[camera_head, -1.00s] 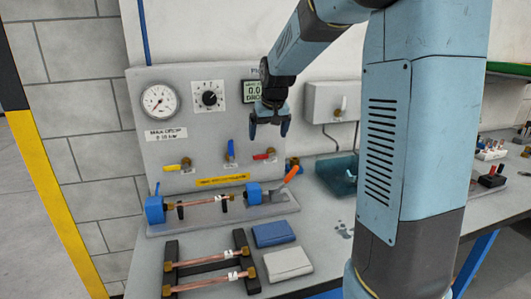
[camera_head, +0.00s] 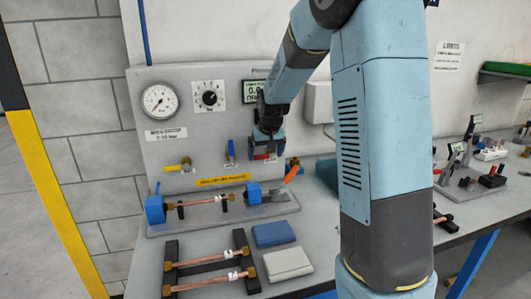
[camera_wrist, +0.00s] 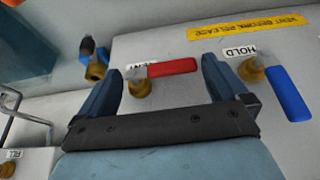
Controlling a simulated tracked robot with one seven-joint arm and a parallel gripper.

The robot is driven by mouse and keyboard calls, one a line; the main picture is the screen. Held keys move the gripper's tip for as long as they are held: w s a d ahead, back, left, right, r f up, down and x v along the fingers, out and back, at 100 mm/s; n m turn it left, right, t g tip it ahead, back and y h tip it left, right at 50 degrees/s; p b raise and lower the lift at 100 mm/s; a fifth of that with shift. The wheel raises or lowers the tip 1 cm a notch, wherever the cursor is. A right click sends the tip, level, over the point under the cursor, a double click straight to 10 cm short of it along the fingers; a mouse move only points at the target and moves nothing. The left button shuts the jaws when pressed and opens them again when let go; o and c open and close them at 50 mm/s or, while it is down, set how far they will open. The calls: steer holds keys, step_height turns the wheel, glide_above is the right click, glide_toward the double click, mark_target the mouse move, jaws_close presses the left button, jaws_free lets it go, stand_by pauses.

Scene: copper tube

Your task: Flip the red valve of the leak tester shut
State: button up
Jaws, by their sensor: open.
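The red valve (camera_wrist: 172,68) has a flat red lever on a brass fitting, by a partly covered label, on the grey leak tester panel (camera_head: 200,130). In the wrist view the lever lies roughly crosswise. My gripper (camera_wrist: 160,76) is open, with one finger beyond each end of the valve; I cannot tell whether either touches it. In the head view my gripper (camera_head: 265,143) is at the panel's lower right and mostly hides the red valve. A blue valve (camera_wrist: 288,92) labelled HOLD is just outside the right finger.
A yellow valve (camera_head: 178,167) is further left on the panel. Below, a copper tube (camera_head: 203,202) sits between blue clamps, with an orange lever (camera_head: 292,174) at the right. A rack with copper tubes (camera_head: 208,284) and folded cloths (camera_head: 288,263) lie in front.

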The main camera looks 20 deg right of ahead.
steer(key=c, duration=1.3)
steer(key=shift+o, duration=0.2)
steer(key=shift+d, duration=0.15)
